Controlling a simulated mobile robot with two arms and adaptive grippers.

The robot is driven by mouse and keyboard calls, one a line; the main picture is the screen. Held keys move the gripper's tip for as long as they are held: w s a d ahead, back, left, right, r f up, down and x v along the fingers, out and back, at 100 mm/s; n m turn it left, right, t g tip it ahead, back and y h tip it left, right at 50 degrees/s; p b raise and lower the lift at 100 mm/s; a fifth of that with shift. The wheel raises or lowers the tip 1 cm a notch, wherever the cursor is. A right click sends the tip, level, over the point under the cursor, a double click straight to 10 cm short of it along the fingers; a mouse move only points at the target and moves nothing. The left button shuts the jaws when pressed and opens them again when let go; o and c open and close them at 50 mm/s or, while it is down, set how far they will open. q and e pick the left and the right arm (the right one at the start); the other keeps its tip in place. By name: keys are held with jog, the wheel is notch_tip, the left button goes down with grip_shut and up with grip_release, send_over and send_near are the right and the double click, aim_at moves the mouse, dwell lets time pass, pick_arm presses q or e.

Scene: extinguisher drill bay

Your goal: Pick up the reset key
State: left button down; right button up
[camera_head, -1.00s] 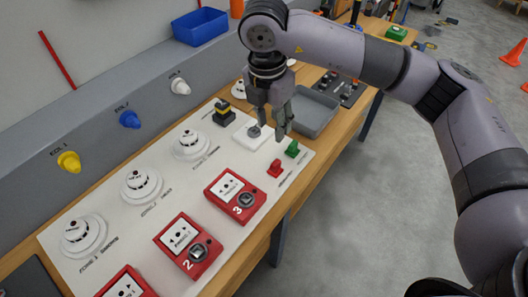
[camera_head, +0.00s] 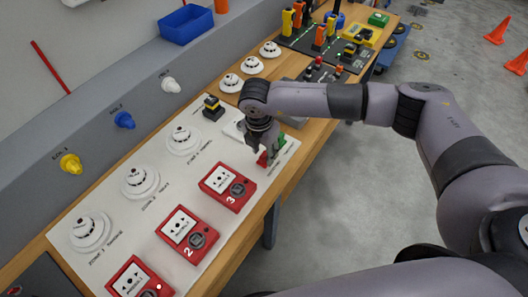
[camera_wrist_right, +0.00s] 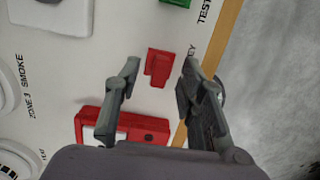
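The reset key appears to be the small red block (camera_head: 262,159) on the white panel. In the right wrist view the red block (camera_wrist_right: 158,67) sits beside printed letters ending in "EY", the rest hidden. My right gripper (camera_head: 268,149) is over it in the head view, partly hiding it. In the right wrist view my right gripper (camera_wrist_right: 159,72) is open, with a finger to the left and one to the right of the red block and visible gaps on both sides. My left gripper is not in view.
A green block (camera_head: 281,141) is close behind the red one. Red call point 3 (camera_head: 228,186) is just in front. A white pad (camera_wrist_right: 52,14) lies at the upper left in the wrist view. The bench edge is close on the right, with open floor beyond.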

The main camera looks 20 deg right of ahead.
jog(key=shift+d+f, duration=0.1)
jog(key=shift+f, duration=0.8)
jog(key=shift+c, duration=0.2)
grip_shut()
